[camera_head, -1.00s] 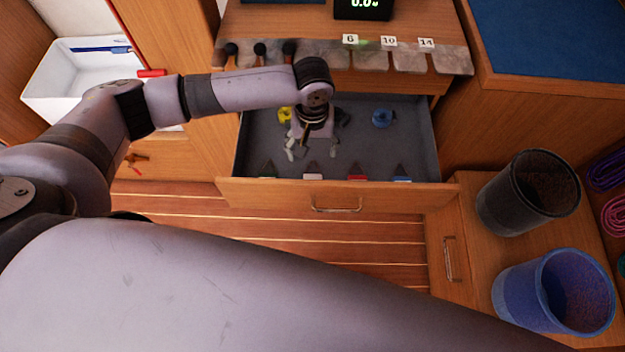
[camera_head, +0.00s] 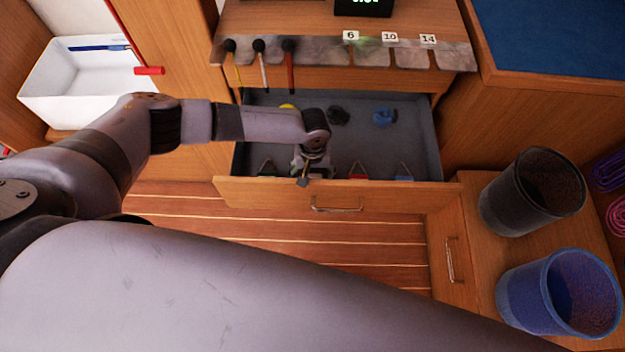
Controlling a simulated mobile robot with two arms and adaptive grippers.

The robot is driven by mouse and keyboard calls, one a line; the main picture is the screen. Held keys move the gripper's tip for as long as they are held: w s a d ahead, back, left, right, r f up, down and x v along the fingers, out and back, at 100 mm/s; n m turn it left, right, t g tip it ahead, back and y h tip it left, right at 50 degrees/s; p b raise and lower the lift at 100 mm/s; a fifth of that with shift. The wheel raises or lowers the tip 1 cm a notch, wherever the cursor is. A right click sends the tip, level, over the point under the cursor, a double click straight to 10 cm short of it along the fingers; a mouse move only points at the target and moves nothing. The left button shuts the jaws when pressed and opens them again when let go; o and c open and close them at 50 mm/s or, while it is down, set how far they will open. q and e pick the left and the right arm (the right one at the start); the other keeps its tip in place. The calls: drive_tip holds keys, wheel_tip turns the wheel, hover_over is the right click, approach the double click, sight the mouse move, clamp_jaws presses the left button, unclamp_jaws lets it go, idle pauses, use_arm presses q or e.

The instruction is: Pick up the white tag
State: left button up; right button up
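My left gripper (camera_head: 309,176) reaches down into the open drawer (camera_head: 425,140), close to the inside of its front wall. The white tag does not show now; my gripper covers the place in the tag row where it was seen earlier. I cannot tell whether the fingers touch it or how far they are apart. My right gripper is out of view.
Behind my gripper in the drawer lie a yellow coil (camera_head: 287,106), partly hidden, a black coil (camera_head: 338,115) and a blue coil (camera_head: 384,117). A dark bin (camera_head: 505,200) and a blue bin (camera_head: 525,297) stand at the right. A white bin (camera_head: 45,95) is at the left.

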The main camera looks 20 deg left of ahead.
use_arm(q)
drive_tip(key=shift+f, duration=0.3)
drive_tip(key=shift+c, duration=0.2)
drive_tip(key=c, duration=1.2)
drive_tip(key=shift+r, duration=0.1)
wheel_tip(320, 180, up, 20)
drive_tip(key=shift+f+p, duration=0.1)
drive_tip(key=shift+p, duration=1.1)
